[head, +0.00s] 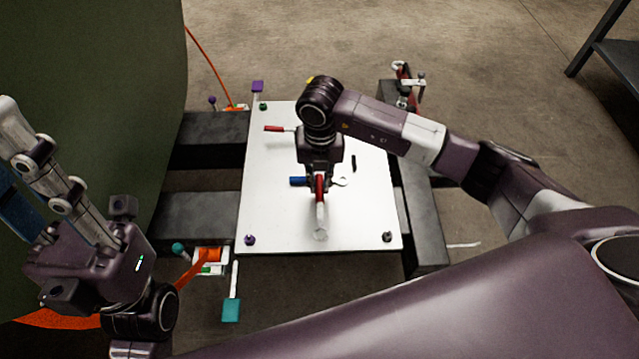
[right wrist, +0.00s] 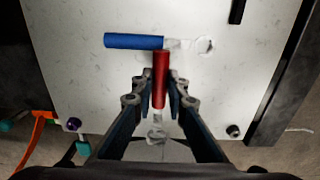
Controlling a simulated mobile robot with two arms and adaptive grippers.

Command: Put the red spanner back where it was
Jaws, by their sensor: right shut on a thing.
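The red spanner has a red handle (head: 319,187) and a pale metal end that points toward the panel's near edge. My right gripper (head: 320,178) is shut on its handle, over the middle of the white panel (head: 280,220). In the right wrist view the red handle (right wrist: 160,78) lies between the fingers, just below a blue-handled spanner (right wrist: 133,41); I cannot tell whether the red spanner touches the panel. The blue spanner (head: 297,181) lies crosswise on the panel, partly behind my gripper. My left gripper (head: 30,165) is at the left edge, away from the panel; its opening is unclear.
A red-handled tool (head: 275,129) lies on the panel's upper left, and a small black piece (head: 353,163) at right. Clamps (head: 405,85) sit beyond. The green curved fuselage (head: 90,90) fills the left.

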